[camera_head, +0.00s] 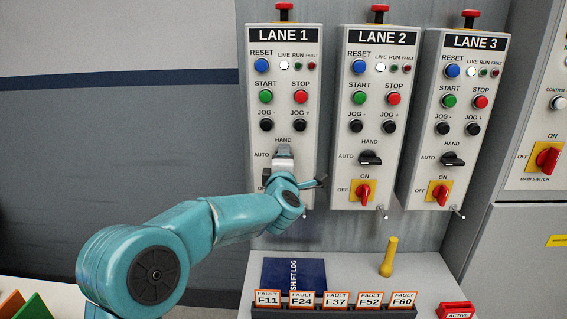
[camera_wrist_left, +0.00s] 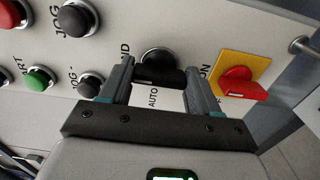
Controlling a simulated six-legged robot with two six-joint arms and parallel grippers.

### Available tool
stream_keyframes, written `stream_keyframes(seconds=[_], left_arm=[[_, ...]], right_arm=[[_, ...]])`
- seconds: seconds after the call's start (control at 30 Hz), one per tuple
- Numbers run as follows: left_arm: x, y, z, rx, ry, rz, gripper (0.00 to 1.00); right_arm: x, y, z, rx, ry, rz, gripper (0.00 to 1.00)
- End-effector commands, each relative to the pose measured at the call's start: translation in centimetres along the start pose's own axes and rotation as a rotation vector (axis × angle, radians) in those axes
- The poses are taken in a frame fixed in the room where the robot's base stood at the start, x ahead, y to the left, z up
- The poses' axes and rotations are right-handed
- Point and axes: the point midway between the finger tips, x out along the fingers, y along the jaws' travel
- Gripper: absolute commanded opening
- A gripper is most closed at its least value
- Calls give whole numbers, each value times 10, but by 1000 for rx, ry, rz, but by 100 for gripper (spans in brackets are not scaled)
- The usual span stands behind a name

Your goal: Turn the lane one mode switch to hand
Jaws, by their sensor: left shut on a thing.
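The lane 1 panel (camera_head: 254,186) carries the mode switch, with HAND marked above it and AUTO to its left. In the head view my left gripper (camera_head: 284,158) covers the switch. In the left wrist view the black mode switch knob (camera_wrist_left: 158,62) sits between the two fingers of my left gripper (camera_wrist_left: 160,74), which is shut on it. The AUTO label shows beside it, and the HAND label is partly covered by a finger. My right gripper is not in view.
Lane 2 (camera_head: 339,190) and lane 3 (camera_head: 422,100) panels stand to the right with like switches. A red-and-yellow ON/OFF switch (camera_wrist_left: 240,82) is close to my left gripper. Below are a shelf with fault cards (camera_head: 335,299), a blue shift log (camera_head: 290,272) and a yellow handle (camera_head: 388,258).

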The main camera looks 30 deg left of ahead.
Motion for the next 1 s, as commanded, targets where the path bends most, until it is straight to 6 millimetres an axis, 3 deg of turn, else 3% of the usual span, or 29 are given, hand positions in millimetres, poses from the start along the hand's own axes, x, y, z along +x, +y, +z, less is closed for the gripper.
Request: stream_keyframes(seconds=[0.03, 0.1, 0.47, 0.67, 1.0], left_arm=[[0, 4, 1, 4, -3, 9, 68], [0, 4, 1, 3, -2, 8, 87], [-5, 1, 0, 0, -2, 3, 87], [-43, 0, 1, -1, -4, 4, 87], [-130, 0, 2, 0, -5, 5, 87]], right_arm=[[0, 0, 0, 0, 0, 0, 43], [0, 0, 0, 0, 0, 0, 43], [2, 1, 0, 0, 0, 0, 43], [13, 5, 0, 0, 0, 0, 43], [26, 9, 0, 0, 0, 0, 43]])
